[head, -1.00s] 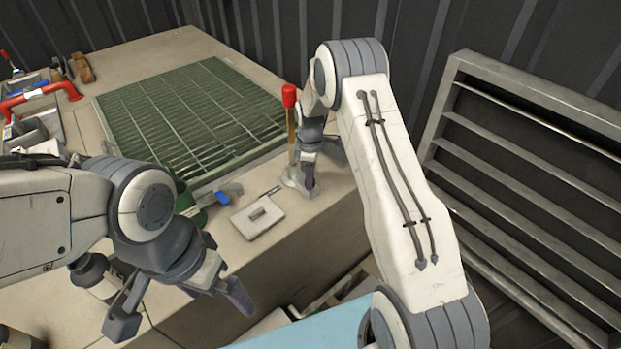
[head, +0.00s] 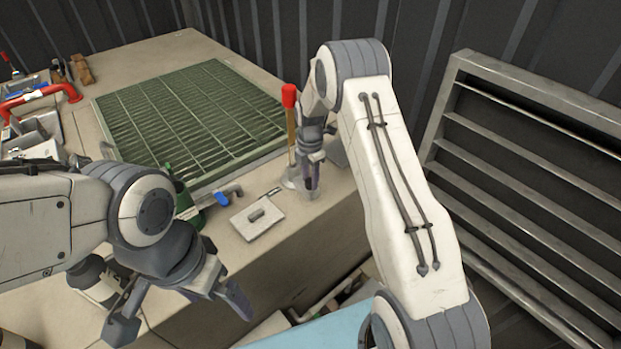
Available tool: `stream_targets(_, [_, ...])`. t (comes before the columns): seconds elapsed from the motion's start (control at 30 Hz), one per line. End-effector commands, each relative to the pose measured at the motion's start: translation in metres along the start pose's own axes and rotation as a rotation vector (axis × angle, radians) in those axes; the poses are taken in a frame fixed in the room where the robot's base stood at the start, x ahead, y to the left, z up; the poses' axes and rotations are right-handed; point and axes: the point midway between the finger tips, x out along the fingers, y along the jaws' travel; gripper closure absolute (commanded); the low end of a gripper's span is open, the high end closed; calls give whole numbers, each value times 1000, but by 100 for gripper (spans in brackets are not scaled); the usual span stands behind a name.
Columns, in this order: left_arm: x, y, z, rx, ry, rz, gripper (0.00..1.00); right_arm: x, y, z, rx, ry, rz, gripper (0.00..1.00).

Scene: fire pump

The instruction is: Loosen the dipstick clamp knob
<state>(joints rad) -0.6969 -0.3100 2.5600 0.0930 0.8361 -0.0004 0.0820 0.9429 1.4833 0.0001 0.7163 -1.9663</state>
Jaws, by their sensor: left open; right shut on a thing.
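The dipstick stands upright at the right end of the tabletop, with a red handle (head: 289,96) on a tan rod (head: 291,130). A pale base (head: 290,183) shows at its foot. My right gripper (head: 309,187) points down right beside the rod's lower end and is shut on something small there. The dipstick clamp knob is hidden by its fingers, at the spot where they close. My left gripper (head: 178,314) is open and empty in front of the table's near edge, well away from the dipstick.
A green grating (head: 190,115) covers the middle of the tabletop. A grey plate with a handle (head: 258,217) lies left of the dipstick, near a blue-handled valve (head: 222,198). A louvred metal panel (head: 530,190) stands at right.

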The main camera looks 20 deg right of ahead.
Motion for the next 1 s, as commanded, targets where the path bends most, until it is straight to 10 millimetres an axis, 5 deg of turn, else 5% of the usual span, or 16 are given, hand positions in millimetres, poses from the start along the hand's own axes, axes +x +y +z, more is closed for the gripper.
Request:
stream_targets(0.7, [1, 0, 0, 0, 0, 0, 0, -2, 2, 1, -70, -3, 6, 100])
stream_targets(0.73, [1, 0, 0, 0, 0, 0, 0, -2, 2, 1, -69, -3, 6, 48])
stream_targets(0.77, [1, 0, 0, 0, 0, 0, 0, -2, 2, 1, -69, -3, 6, 37])
stream_targets(0.8, [1, 0, 0, 0, 0, 0, 0, -2, 2, 1, -69, -3, 5, 30])
stream_targets(1.0, [1, 0, 0, 0, 0, 0, 0, -1, 1, 0, -70, -1, 3, 30])
